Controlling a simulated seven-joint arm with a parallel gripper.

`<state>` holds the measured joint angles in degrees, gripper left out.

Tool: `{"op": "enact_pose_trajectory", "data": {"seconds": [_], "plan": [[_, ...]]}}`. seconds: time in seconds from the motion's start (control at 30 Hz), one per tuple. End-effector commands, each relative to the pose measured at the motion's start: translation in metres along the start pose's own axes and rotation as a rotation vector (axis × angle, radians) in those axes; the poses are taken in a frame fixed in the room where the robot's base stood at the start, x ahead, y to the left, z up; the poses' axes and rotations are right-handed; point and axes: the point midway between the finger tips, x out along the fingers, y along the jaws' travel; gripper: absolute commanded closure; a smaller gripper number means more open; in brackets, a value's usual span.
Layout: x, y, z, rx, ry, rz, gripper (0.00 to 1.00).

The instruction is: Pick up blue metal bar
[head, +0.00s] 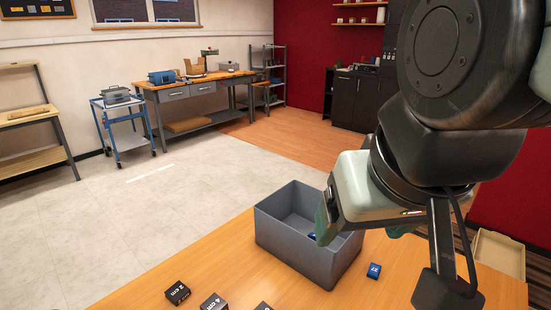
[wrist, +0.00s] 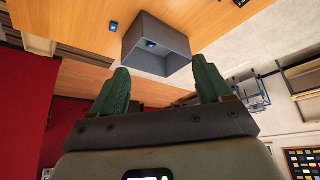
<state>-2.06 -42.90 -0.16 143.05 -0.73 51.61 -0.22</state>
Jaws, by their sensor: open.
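A small blue block with white marking (head: 374,271) lies on the wooden table, just right of the grey bin. It also shows in the wrist view (wrist: 114,28). A second blue piece (head: 311,236) lies inside the bin, partly hidden behind my gripper in the head view; it shows in the bin in the wrist view (wrist: 151,43). I cannot tell for sure which blue piece is the metal bar. My gripper (wrist: 163,68) has its green fingers spread apart with nothing between them. It hangs above the bin's right side, apart from both blue pieces.
The open grey bin (head: 299,255) has raised walls and stands on the wooden table (head: 210,265). Black blocks marked in cm, such as one (head: 177,292) and another (head: 213,302), lie at the front edge of the picture. A beige box (head: 500,252) is at the right.

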Motion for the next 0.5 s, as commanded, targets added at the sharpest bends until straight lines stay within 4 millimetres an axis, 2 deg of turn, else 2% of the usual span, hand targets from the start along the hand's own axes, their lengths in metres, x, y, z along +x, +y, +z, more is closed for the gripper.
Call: {"op": "enact_pose_trajectory", "data": {"seconds": [0.03,0.13,0.4,0.5], "plan": [[-0.0001,0.0001,-0.0002,0.001,0.000,0.000,0.24],[-0.0001,0.0001,-0.0004,0.001,0.000,0.000,0.38],[0.0001,-0.0002,-0.0015,0.000,-0.001,-0.001,0.38],[0.0033,-0.0045,-0.0101,-0.020,-0.015,-0.010,0.38]]}}
